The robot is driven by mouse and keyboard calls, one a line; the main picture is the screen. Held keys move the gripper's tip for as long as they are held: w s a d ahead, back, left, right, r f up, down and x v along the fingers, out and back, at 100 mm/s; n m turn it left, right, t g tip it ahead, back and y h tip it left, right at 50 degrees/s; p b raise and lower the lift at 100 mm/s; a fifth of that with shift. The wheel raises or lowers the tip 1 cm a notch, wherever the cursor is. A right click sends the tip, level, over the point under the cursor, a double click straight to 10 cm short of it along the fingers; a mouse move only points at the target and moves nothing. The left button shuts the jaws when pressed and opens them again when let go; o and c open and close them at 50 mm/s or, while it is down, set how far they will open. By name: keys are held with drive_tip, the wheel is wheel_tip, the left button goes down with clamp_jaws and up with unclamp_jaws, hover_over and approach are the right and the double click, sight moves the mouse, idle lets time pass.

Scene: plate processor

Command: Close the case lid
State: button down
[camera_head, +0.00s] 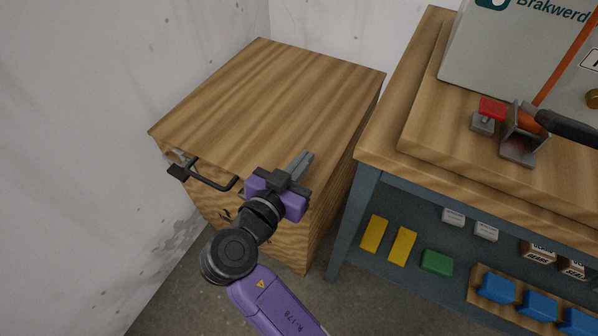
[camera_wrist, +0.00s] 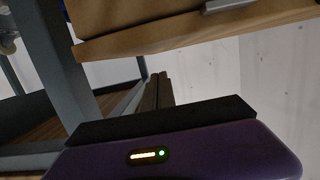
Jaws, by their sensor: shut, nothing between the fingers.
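The wooden case (camera_head: 265,95) is a large box standing on the floor against the wall at left in the head view. Its broad wood-grain top lies roughly flat, and I see no clear gap under it; I cannot tell whether the lid is fully down. A dark bar handle (camera_head: 212,183) sticks out from its front side. My gripper (camera_head: 302,162) is shut and empty. In the head view it overlaps the case's front right edge and hides part of it; contact cannot be told. In the wrist view its dark fingers (camera_wrist: 158,90) are together.
A workbench (camera_head: 385,150) with a wooden top stands close on the right, with a narrow gap beside the case. It carries a clamp-like fixture (camera_head: 519,135) and a grey machine (camera_head: 520,50). Its lower shelf holds yellow blocks (camera_head: 402,246), a green block (camera_head: 436,262) and blue bins (camera_head: 540,305).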

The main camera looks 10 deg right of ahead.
drive_tip(key=r+p+v, duration=0.1)
drive_tip(key=v, duration=0.9)
drive_tip(key=shift+a, duration=0.1)
drive_tip(key=w+a+f+n+t+y, duration=0.2)
drive_tip(key=a+n+t+y, duration=0.1)
drive_tip(key=a+n+y, duration=0.7)
drive_tip(key=s+d+m, duration=0.3)
drive_tip(key=s+d, duration=2.6)
drive_tip(key=s, duration=0.2)
wheel_tip(320, 180, up, 23)
drive_tip(key=p, duration=2.3)
drive_tip(key=shift+w+f+g+h, duration=0.25)
drive_tip(key=shift+g+h, duration=0.15)
